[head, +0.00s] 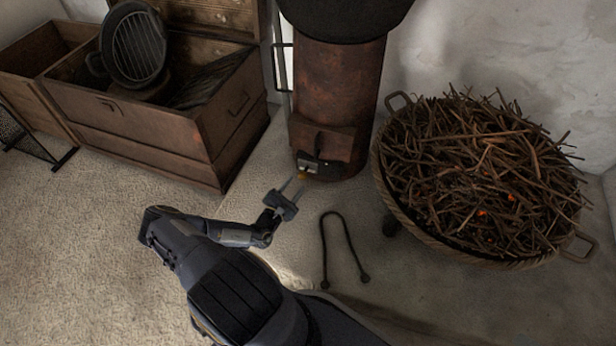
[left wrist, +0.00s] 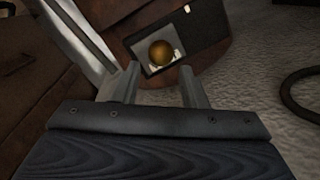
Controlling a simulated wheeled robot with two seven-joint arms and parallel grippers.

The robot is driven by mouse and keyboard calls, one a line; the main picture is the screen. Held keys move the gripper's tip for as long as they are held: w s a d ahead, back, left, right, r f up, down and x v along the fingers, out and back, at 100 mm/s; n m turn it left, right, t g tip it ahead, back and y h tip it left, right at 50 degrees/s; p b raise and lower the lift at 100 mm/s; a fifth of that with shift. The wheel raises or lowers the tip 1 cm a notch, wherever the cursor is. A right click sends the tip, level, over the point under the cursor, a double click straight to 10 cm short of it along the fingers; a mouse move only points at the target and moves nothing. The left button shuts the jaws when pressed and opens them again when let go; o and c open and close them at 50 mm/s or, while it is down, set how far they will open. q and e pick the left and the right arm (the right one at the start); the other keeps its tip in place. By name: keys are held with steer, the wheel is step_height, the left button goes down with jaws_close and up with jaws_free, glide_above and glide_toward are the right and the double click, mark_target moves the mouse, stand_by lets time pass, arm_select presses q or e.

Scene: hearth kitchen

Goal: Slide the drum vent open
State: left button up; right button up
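The drum (head: 337,95) is a rusty brown upright cylinder at the top middle of the head view. Low on its front is the vent (head: 317,164), a dark plate with a pale part and a small brass knob (head: 302,176). In the left wrist view the round knob (left wrist: 161,53) stands out in front of the vent plate (left wrist: 190,35), beyond the fingertips. My left gripper (head: 292,187) is open and empty, just short of the knob and pointing at it. Its two fingers (left wrist: 160,82) are apart, with the knob between their lines. My right gripper is not in view.
A wooden chest (head: 165,135) stands left of the drum, with a round grated pan (head: 139,45) in it. A wide basket of twigs (head: 480,175), with glowing spots, stands to the right. Bent dark tongs (head: 323,245) lie on the floor in front.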

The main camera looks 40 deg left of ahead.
mark_target(304, 173)
arm_select(q)
steer(key=w+b, duration=0.1)
steer(key=w, duration=0.1)
steer(key=w+b, duration=0.1)
steer(key=w, duration=0.1)
steer(key=w+b, duration=0.1)
steer(key=w, duration=0.1)
steer(key=shift+w+a, duration=0.1)
steer(key=shift+a, duration=0.3)
steer(key=shift+w+a+r, duration=0.1)
steer(key=shift+w, duration=0.5)
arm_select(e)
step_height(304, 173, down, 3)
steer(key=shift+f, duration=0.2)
